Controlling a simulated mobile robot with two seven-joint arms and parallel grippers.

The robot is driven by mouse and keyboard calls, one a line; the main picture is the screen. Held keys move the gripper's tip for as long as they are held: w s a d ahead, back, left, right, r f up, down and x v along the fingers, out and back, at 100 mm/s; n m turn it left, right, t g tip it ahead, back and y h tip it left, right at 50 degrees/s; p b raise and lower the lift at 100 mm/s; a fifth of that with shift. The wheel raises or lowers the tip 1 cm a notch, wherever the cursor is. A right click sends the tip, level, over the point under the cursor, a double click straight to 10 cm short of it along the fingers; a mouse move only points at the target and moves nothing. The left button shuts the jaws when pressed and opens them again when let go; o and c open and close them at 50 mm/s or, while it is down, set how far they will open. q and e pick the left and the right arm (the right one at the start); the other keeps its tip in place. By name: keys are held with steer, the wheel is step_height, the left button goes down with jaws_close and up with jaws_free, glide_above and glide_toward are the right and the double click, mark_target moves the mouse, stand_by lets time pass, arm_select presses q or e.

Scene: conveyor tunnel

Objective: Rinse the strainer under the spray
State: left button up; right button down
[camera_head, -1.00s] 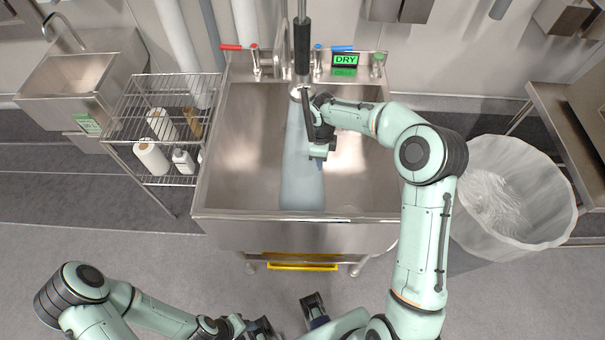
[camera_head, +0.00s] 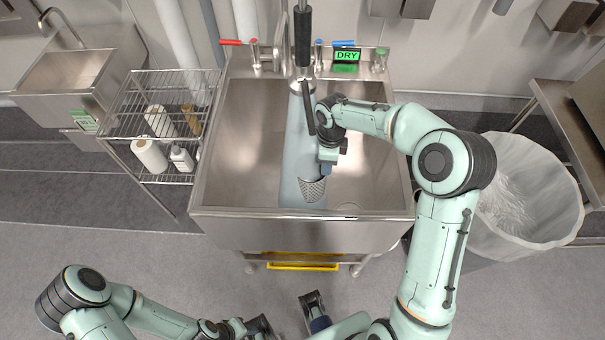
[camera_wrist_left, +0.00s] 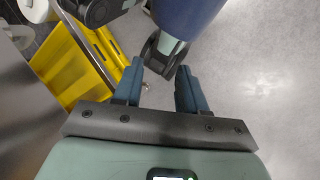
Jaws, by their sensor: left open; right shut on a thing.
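The strainer (camera_head: 312,190) is a grey perforated metal piece over the sink basin, in the lower part of the pale blue spray (camera_head: 296,150). My right gripper (camera_head: 326,168) is shut on it, just above and to its right; the gripped part is mostly hidden. The spray fans down from the black hanging spray hose (camera_head: 302,40). My left gripper is low in front of the sink, partly seen in the head view (camera_head: 262,328). In the left wrist view its blue fingers (camera_wrist_left: 160,88) are apart with nothing between them.
The steel sink (camera_head: 235,150) has a green "DRY" sign (camera_head: 346,57) at its back. A wire rack (camera_head: 150,100) with bottles and rolls stands left. A translucent bin (camera_head: 530,190) stands right. A yellow item (camera_head: 300,262) lies under the sink's front.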

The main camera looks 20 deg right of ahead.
steer(key=s+a+r+b, duration=0.2)
steer(key=s+a+b, duration=0.1)
steer(key=s, duration=0.5)
steer(key=shift+s+a, duration=0.15)
steer(key=shift+a, duration=0.5)
